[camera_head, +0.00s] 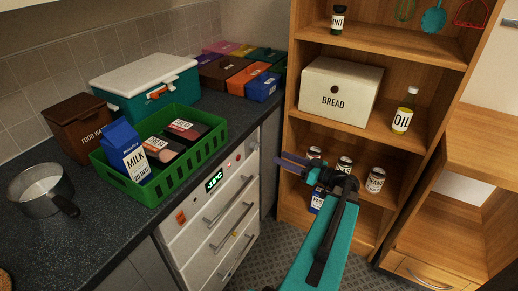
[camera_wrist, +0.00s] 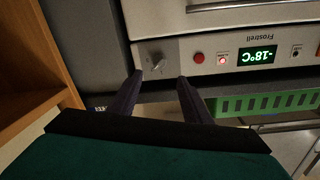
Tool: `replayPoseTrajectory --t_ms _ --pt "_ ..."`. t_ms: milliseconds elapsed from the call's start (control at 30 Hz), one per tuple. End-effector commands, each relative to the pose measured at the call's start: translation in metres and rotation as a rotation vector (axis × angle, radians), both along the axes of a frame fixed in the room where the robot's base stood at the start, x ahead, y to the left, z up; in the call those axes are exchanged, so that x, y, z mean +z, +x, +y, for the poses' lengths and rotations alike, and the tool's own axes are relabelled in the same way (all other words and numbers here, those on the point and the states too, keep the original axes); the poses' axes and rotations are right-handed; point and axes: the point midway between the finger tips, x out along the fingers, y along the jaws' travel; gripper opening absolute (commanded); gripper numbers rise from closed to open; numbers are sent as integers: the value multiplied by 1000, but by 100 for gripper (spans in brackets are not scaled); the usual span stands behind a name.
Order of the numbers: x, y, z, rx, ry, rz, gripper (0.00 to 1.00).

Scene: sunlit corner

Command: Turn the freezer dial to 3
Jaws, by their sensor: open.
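The freezer (camera_head: 205,222) is a white drawer unit under the dark counter, with a display (camera_head: 214,181) on its front panel. The wrist view shows the panel upside down, with the display (camera_wrist: 257,57) reading -18°C. The freezer dial (camera_wrist: 157,66) is a small grey knob at the panel's left end in that view. Its pointer looks tilted, but its numbers are too small to read. My gripper (camera_wrist: 161,76) is open and empty, its two dark fingers spread towards the dial. In the head view my gripper (camera_head: 281,159) is right of the panel; contact with the dial cannot be told.
A red button (camera_wrist: 198,58) and a lit red light (camera_wrist: 222,60) sit between dial and display. A green crate (camera_head: 165,187) with milk stands on the counter above. A wooden shelf (camera_head: 290,203) with cans stands close to the right. Floor (camera_head: 270,258) shows between them.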

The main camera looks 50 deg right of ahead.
Motion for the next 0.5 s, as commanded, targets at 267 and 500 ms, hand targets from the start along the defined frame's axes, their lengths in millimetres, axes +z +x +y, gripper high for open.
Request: replayPoseTrajectory --t_ms 267,500 --pt "1 34 6 2 0 -1 44" --pt "1 64 11 2 -1 0 44"
